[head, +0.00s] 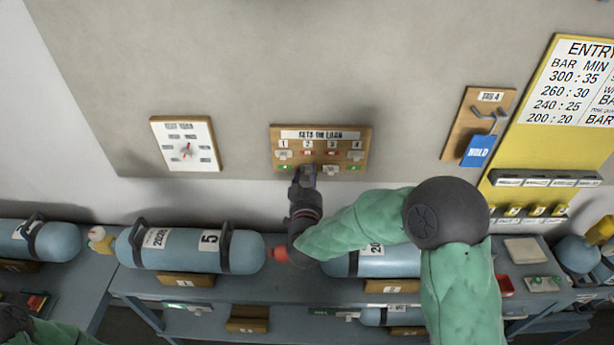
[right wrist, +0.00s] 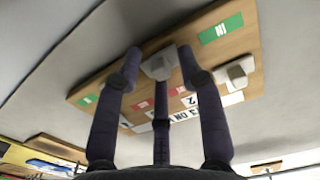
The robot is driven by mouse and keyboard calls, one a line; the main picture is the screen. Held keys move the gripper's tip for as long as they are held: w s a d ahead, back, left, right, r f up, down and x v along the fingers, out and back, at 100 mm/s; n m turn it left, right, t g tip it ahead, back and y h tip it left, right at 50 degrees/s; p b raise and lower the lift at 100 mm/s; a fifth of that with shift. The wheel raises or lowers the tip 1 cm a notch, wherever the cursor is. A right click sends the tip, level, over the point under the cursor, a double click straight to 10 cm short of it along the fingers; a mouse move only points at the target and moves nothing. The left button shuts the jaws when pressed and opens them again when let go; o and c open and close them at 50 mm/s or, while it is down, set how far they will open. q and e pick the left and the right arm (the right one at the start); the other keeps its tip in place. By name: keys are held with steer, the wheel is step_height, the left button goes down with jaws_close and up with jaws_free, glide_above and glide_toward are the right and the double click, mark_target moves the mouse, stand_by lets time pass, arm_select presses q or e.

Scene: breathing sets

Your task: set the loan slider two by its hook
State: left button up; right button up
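The wooden loan board (head: 363,135) is on the wall in the head view, with numbered sliders 1 to 4. Sliders 1 and 4 sit high with green labels below; slider 3 (head: 331,170) sits low with a red label above. My right gripper (head: 305,172) is at the lower part of column 2 and hides its slider. In the right wrist view, the pale grey knob of slider two (right wrist: 160,62) lies between the spread fingertips of the gripper (right wrist: 160,75). Gaps show beside the knob; contact cannot be told.
Slider 1's knob (right wrist: 236,75) is close beside one finger. A dial board (head: 160,135) hangs to the left, and a hook board with a blue HOLD tag (head: 478,151) to the right. Blue cylinders (head: 180,248) lie on the bench below.

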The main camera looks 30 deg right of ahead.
steer(key=v, duration=1.1)
steer(key=shift+s+a, duration=0.25)
steer(key=shift+a, duration=0.05)
steer(key=shift+f, duration=0.15)
